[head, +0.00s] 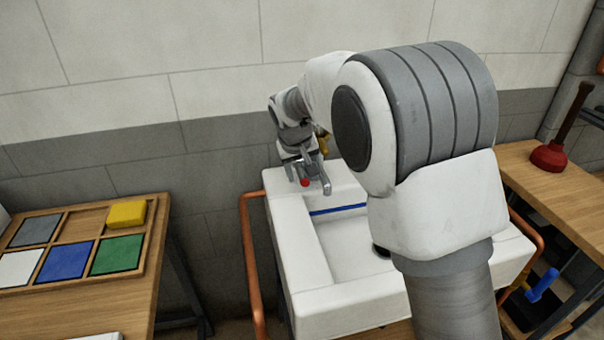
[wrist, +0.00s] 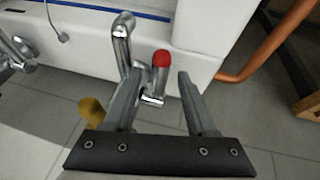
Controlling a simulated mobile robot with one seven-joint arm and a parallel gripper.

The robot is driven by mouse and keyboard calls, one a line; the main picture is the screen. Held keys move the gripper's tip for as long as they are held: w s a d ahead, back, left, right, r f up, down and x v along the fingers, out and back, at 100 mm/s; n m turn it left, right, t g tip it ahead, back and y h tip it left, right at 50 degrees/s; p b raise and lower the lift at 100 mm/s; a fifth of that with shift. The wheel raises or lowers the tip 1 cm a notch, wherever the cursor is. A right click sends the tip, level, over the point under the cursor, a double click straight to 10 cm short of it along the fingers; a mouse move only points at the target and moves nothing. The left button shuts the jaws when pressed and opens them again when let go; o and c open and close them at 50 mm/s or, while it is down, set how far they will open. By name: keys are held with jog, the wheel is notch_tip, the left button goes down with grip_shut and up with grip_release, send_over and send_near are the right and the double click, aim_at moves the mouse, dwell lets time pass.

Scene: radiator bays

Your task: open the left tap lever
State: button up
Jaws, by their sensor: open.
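The left tap lever, a short chrome handle with a red cap (wrist: 161,60), points up between my fingers in the wrist view. In the head view its red cap (head: 305,182) shows just below my gripper (head: 302,168). My gripper (wrist: 160,76) is open, one finger on each side of the lever, with a visible gap on both sides. I cannot tell how deep the lever sits between them. A curved chrome spout (wrist: 123,40) rises beside the left finger in the wrist view.
The white sink (head: 305,290) carries the tap. A copper pipe (head: 247,260) runs down its left side; the pipe (wrist: 270,55) is on the right in the wrist view. Another chrome fitting (wrist: 15,50) and a brass part (wrist: 91,110) are near. A wooden tray (head: 150,240) lies left.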

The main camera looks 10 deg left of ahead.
jog(key=shift+w+f, duration=0.15)
jog(key=shift+f, duration=0.1)
grip_shut()
dwell(1.4)
